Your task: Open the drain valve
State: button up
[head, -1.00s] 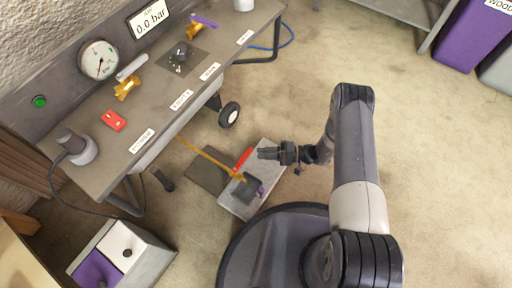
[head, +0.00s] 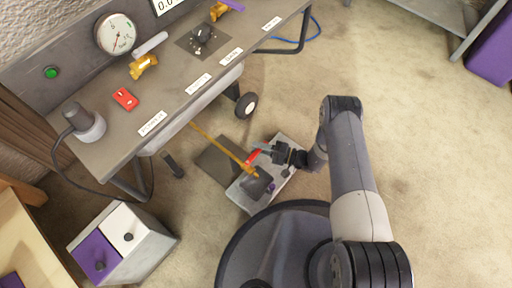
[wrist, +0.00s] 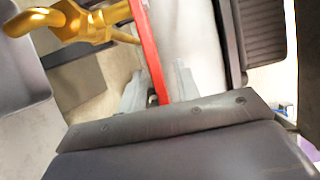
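The drain valve sits low near the floor, with a yellow-brass body (head: 254,172) and a long red lever (head: 253,156). In the wrist view the brass body (wrist: 88,22) is at the upper left and the red lever (wrist: 148,45) runs down between my fingers. My gripper (head: 263,147) is at the lever in the head view. The wrist view shows my gripper (wrist: 160,88) with one pale finger on each side of the lever. The fingers look apart, with narrow gaps to the lever. The lever's lower end is hidden behind my gripper's body.
A brass pipe (head: 215,143) slants from the bench to the valve. A grey plate (head: 238,194) lies beneath the valve.

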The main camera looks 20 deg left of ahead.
jog(key=shift+s+a, duration=0.1)
jog(key=shift+a, duration=0.65)
jog(key=shift+c, duration=0.2)
grip_shut()
